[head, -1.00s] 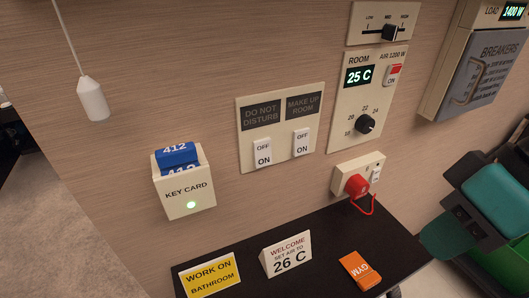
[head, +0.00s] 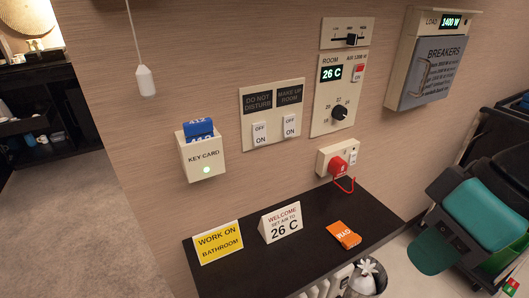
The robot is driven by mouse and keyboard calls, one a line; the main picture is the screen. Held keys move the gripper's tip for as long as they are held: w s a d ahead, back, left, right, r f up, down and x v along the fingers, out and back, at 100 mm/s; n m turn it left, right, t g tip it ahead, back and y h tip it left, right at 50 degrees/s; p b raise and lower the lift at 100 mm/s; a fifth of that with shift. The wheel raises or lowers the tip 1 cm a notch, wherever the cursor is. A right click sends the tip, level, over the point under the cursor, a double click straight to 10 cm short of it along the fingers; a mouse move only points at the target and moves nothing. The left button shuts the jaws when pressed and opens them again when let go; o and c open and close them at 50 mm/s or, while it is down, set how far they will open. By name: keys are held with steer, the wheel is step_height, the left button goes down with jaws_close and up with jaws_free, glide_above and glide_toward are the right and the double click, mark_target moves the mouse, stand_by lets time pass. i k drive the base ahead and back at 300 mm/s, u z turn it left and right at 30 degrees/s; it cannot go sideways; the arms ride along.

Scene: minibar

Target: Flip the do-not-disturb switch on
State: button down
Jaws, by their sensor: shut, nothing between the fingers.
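The do-not-disturb switch (head: 260,134) is a white rocker, marked OFF above and ON below. It sits on the left of a cream wall plate, under the dark DO NOT DISTURB label (head: 257,101). A similar rocker (head: 290,127) sits to its right, under the MAKE UP ROOM label (head: 289,94). The two rockers look alike in tilt, and I cannot tell which way either is pressed. Nothing covers the plate. I cannot make out my gripper in the head view.
A pull cord (head: 146,81) hangs upper left. The thermostat (head: 329,105) and red plug (head: 338,167) are right. Below, a dark shelf (head: 300,250) holds two signs and an orange GYM tag (head: 343,235).

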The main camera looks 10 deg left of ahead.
mark_target(259, 131)
steer(key=u, duration=1.25)
steer(key=i, duration=0.4)
steer(key=z, duration=1.75)
